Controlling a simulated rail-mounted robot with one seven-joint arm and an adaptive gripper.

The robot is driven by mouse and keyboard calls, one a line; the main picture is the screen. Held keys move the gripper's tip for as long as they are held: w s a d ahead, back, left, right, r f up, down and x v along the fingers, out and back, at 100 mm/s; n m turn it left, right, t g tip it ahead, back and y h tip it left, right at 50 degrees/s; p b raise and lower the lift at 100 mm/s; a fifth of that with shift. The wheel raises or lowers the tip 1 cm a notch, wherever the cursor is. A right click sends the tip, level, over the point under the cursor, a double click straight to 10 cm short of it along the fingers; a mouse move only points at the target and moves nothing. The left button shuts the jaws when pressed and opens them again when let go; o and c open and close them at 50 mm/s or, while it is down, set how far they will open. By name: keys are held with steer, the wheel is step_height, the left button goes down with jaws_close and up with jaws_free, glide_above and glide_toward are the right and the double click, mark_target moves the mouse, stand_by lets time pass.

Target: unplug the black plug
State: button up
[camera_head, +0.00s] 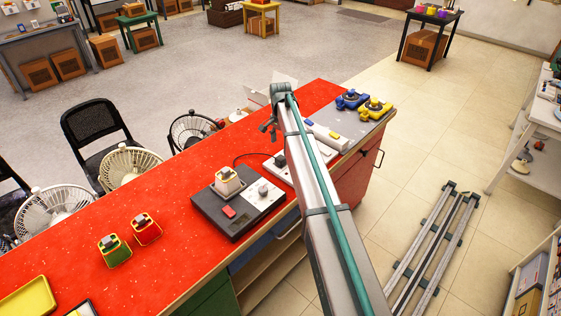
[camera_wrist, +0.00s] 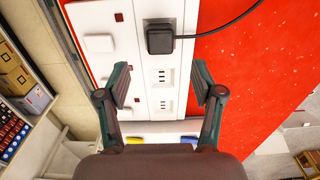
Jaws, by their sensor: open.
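The black plug (camera_wrist: 160,39) sits in a white socket strip (camera_wrist: 163,77) in the wrist view, and a black cable (camera_wrist: 217,31) runs from it to the right. In the head view the plug (camera_head: 280,160) is a small dark block on the strip, beside my arm. My gripper (camera_wrist: 161,86) is open and empty. Its two fingers are spread to either side of the strip, below the plug in the wrist picture and apart from it. Bare sockets show between the fingers. In the head view my gripper (camera_head: 268,128) hangs over the red counter, partly hidden by my arm.
The red counter (camera_head: 185,205) also bears a dark box (camera_head: 235,222) with a switch panel, red and green-yellow blocks (camera_head: 114,250), and blue and yellow devices (camera_head: 375,108) at its far end. Fans (camera_head: 130,166) stand behind it. Shelves stand at the right.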

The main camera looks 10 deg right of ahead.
mark_target(281, 157)
steer(key=shift+f, duration=0.1)
steer(key=shift+f+b, duration=1.85)
steer(key=shift+f, duration=2.55)
jaws_close()
steer(key=shift+r, duration=0.2)
steer(key=shift+r+p, duration=1.45)
steer(key=shift+r, duration=1.4)
